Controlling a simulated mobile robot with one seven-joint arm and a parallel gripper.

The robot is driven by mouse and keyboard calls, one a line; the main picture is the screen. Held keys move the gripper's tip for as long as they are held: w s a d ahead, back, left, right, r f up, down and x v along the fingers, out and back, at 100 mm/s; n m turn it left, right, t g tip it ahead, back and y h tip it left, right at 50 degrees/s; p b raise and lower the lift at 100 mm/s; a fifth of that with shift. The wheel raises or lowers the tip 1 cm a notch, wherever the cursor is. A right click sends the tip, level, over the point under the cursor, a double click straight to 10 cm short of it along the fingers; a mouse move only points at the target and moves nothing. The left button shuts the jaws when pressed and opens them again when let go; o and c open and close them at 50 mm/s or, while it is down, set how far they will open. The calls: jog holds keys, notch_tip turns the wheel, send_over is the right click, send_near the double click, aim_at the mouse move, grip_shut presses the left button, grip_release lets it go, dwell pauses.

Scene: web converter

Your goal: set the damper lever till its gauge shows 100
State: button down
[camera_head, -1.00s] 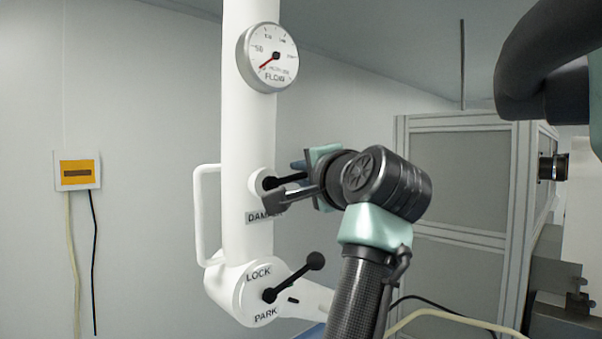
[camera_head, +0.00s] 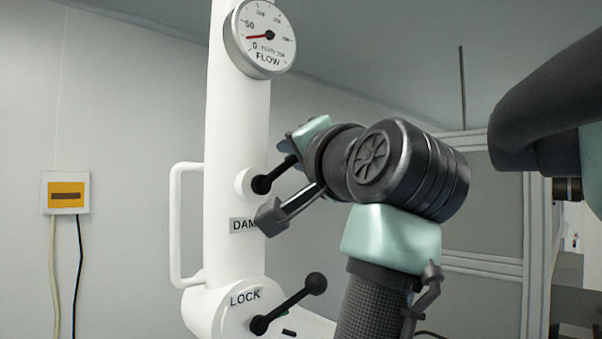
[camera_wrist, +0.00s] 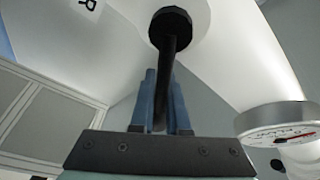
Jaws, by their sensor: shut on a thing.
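The damper lever (camera_head: 277,176) is a black rod on a round hub on the white column, above the partly hidden DAMPER label (camera_head: 243,225). It tilts up to the right. My gripper (camera_head: 296,152) is shut on its outer part. In the wrist view the lever (camera_wrist: 174,50) runs from its hub down between the blue fingers of my gripper (camera_wrist: 163,88). The lever's far end is hidden. The FLOW gauge (camera_head: 262,54) is above on the column. Its red needle points left, between 0 and 50. The gauge (camera_wrist: 275,122) shows edge-on at right in the wrist view.
A second black lever (camera_head: 290,304) with a ball end sits lower on the column by the LOCK label. A white handle (camera_head: 175,225) stands left of the column. A yellow and white wall box (camera_head: 66,193) is far left. Grey cabinets (camera_head: 485,205) stand behind my arm.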

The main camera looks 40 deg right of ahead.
jog(key=shift+a+r+n, duration=0.2)
jog(key=shift+r+n, duration=0.05)
jog(key=shift+n, duration=0.25)
jog(key=c, duration=0.9)
grip_release()
